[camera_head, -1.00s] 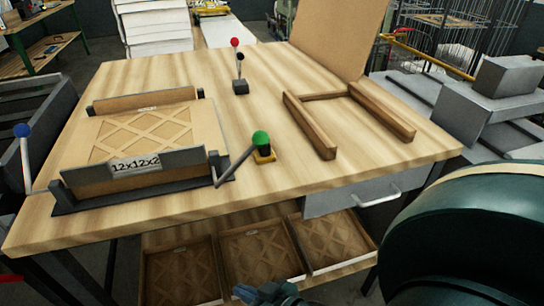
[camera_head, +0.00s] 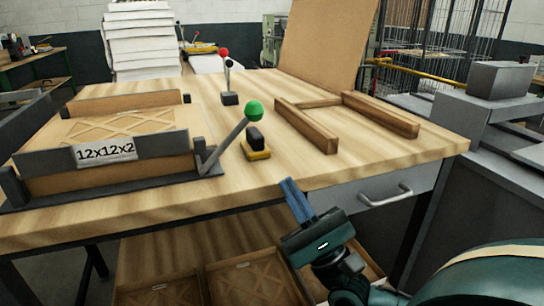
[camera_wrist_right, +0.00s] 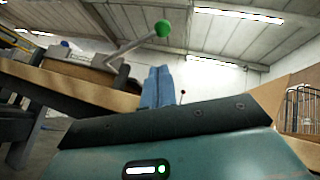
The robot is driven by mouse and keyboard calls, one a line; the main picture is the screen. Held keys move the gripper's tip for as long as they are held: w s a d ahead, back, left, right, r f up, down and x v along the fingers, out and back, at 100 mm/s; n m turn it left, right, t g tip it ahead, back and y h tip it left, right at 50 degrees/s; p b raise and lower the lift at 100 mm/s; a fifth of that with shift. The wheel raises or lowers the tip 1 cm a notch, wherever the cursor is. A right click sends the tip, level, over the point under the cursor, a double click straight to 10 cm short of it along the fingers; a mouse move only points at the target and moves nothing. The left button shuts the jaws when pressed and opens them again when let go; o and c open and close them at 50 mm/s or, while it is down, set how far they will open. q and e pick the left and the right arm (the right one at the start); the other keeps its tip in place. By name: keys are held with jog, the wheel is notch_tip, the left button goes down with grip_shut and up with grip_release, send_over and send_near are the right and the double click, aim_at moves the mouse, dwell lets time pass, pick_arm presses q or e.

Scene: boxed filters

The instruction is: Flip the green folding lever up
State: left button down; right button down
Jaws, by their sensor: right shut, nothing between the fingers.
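The green folding lever (camera_head: 253,110) has a green ball on a grey rod. The rod rises at a slant to the right from the near right corner of the grey folding fixture (camera_head: 130,146). It also shows in the right wrist view (camera_wrist_right: 162,29), ahead of and above the fingers. My right gripper (camera_head: 290,186) has its blue fingers pointing up, shut and empty, at the table's front edge, below and right of the green ball and apart from it. The fingers also show in the right wrist view (camera_wrist_right: 158,84). My left gripper is not in view.
A black switch on a yellow base (camera_head: 256,146) stands beside the lever. A red-knobbed lever (camera_head: 226,75) is farther back. A wooden frame (camera_head: 308,128) lies at right. A drawer with a handle (camera_head: 385,196) is under the table edge. Boxed filters (camera_head: 245,280) sit below.

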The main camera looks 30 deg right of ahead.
jog(key=shift+s+d+r+m, duration=0.15)
jog(key=shift+d+r+m, duration=0.15)
jog(key=shift+m, duration=0.3)
